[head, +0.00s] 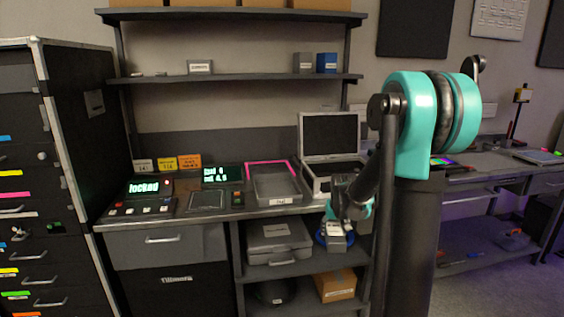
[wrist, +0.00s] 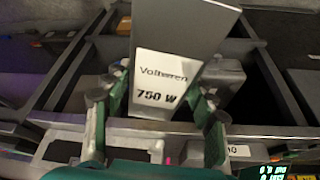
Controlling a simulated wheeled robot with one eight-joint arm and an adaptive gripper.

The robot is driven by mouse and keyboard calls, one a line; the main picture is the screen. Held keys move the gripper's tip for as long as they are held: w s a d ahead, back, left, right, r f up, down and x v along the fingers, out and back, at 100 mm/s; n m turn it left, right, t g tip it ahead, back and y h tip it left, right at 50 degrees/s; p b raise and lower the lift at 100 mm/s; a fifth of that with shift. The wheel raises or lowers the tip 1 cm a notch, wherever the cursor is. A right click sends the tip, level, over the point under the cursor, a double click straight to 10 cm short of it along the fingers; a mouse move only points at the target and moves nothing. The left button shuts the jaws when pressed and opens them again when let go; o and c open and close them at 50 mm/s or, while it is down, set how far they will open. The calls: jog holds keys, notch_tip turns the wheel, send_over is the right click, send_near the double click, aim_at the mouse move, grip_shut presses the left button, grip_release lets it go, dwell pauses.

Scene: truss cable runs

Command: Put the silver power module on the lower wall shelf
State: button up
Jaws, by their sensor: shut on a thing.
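The silver power module (wrist: 180,45) is a grey box with a white label reading 750 W. My gripper (wrist: 158,108) is shut on it, with a finger on each side of the labelled end. In the head view my gripper (head: 345,210) points down in front of the workbench's right part, and the module (head: 338,243) hangs below it, small and partly hidden. The lower wall shelf (head: 250,79) is the dark board above the bench. It holds a labelled box (head: 200,67) at left, and a grey box (head: 303,62) beside a blue box (head: 327,62) at right.
The upper wall shelf (head: 240,14) carries brown boxes. The lower shelf's middle is bare. An open laptop-like case (head: 330,135) and a pink-edged tray (head: 273,183) stand on the bench. A grey case (head: 278,240) sits below it. A dark cabinet (head: 85,130) stands at left.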

jog(key=shift+a+f, duration=0.1)
jog(key=shift+f, duration=0.25)
jog(key=s+f, duration=0.3)
jog(key=f, duration=0.9)
jog(key=shift+f, duration=0.3)
